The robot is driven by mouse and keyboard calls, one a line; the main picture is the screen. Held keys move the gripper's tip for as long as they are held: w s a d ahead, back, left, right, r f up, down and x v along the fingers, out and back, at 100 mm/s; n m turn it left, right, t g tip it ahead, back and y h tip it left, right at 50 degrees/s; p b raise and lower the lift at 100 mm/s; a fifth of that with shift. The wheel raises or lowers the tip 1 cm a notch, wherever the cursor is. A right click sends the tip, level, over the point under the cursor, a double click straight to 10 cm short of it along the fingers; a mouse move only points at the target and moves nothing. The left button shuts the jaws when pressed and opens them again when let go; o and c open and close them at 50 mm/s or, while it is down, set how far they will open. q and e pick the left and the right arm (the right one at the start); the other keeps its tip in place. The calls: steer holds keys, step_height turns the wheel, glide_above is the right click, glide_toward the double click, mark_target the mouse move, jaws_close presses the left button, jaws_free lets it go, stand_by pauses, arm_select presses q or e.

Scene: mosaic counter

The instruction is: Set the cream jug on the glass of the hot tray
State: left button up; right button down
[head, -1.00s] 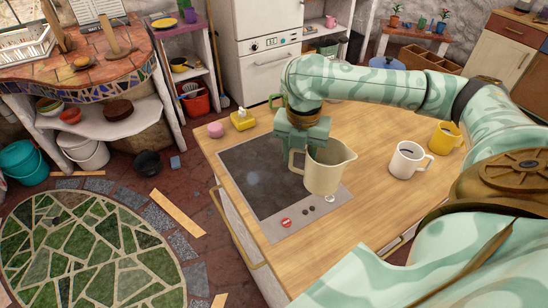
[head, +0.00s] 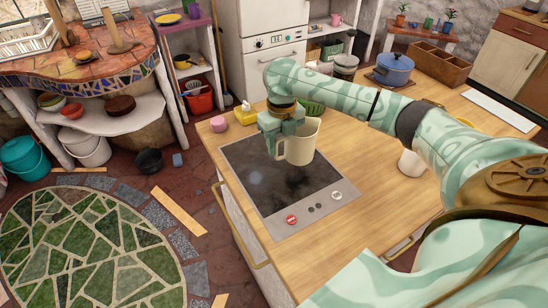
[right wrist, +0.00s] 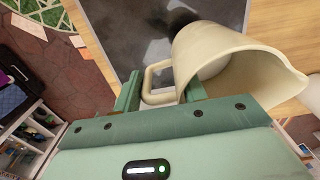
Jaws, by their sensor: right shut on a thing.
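The cream jug (head: 302,142) is upright in the head view, over the far right part of the hot tray's dark glass (head: 262,178). My right gripper (head: 280,144) is shut on its handle, on the jug's left side. In the right wrist view the jug (right wrist: 225,60) shows its open mouth, and its handle (right wrist: 158,82) sits between my fingers. A dark shadow lies on the glass (right wrist: 130,30) beside the jug there. The jug seems held above the glass, but its base is hard to see. The tray's control strip (head: 313,209) is clear. My left gripper is out of view.
A white mug (head: 411,164) stands right of the tray, partly behind my arm. A blue pot (head: 394,68) is at the back. The counter's near right is bare.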

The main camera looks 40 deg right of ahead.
steer(key=f, duration=0.1)
steer(key=w+f+b, duration=0.1)
steer(key=f, duration=0.1)
steer(key=f+b, duration=0.1)
steer(key=f, duration=0.1)
steer(key=shift+w+a+f, duration=0.2)
steer(key=shift+w+a, duration=0.1)
steer(key=shift+w, duration=0.1)
steer(key=shift+r, duration=0.1)
steer(key=c, duration=0.8)
jaws_free()
steer(key=shift+f, duration=0.2)
steer(key=shift+r, duration=0.1)
step_height(320, 180, up, 12)
steer(key=p, duration=0.4)
steer(key=shift+r, duration=0.1)
